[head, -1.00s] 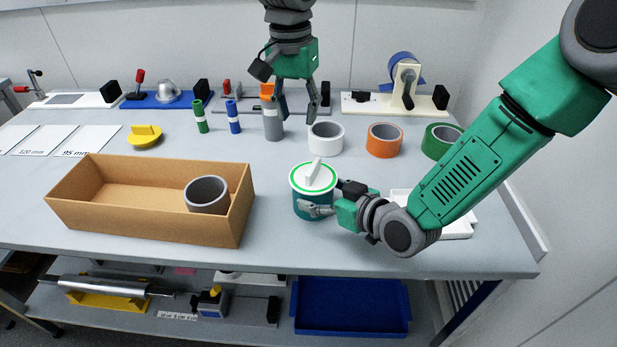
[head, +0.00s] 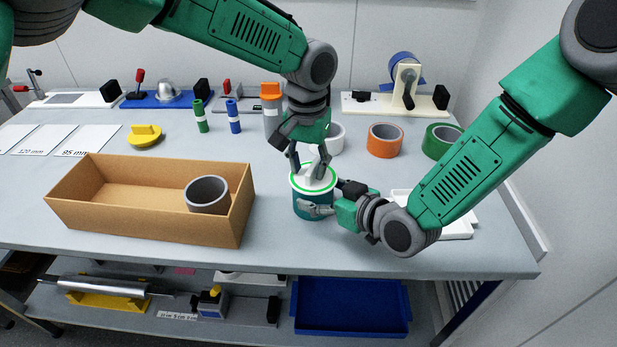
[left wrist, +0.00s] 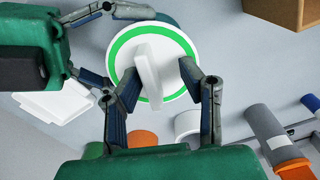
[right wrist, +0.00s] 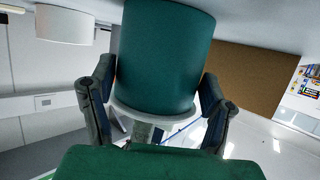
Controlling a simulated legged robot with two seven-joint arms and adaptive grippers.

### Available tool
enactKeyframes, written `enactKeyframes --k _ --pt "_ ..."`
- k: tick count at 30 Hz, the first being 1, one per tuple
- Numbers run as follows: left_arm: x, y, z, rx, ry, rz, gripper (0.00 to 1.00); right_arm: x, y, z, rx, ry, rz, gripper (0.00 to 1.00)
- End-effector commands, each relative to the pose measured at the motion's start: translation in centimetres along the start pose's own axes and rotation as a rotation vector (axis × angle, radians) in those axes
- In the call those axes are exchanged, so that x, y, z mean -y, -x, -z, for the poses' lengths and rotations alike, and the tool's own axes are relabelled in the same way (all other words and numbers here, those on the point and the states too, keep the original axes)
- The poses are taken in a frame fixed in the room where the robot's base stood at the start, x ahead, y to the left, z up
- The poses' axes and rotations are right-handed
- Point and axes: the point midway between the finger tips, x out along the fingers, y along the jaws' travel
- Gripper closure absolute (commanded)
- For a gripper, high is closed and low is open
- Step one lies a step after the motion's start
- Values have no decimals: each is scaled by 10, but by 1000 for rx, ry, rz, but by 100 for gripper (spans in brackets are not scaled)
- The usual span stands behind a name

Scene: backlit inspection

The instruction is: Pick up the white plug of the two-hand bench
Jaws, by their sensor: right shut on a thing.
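The white plug (head: 313,183) with a green ring and an upright white grip bar sits on top of a teal cylinder (head: 317,206). My left gripper (head: 308,162) is above the plug, pointing down. In the left wrist view its fingers stand on either side of the plug's bar (left wrist: 148,72), apart, with gaps visible. My right gripper (head: 325,208) is shut on the teal cylinder from the right side. The cylinder also fills the middle of the right wrist view (right wrist: 166,55), between the fingers.
A cardboard box (head: 150,221) holding a grey ring (head: 207,190) stands left of the cylinder. White, orange (head: 384,141) and green rolls (head: 441,141) stand behind. A white tray (head: 458,228) lies behind my right forearm. A grey bottle with an orange cap (head: 271,92) stands behind my left gripper.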

Motion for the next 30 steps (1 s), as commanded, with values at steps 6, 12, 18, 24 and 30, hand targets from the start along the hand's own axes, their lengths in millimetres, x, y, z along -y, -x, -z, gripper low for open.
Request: enactKeyframes --k 6,12,18,24,30 --pt "0 -4 1 -3 1 0 66 0 0 -1 2 0 -1 64" --pt "1 -4 1 -2 1 1 100 0 0 -1 2 0 -1 65" --pt "2 -4 1 -2 2 4 100 -2 1 -1 3 -1 -4 65" --pt "4 -1 1 -2 2 6 100 -3 1 -2 4 -1 -6 65" --pt "2 28 1 -4 3 5 100 -3 1 -2 5 -1 -6 66"
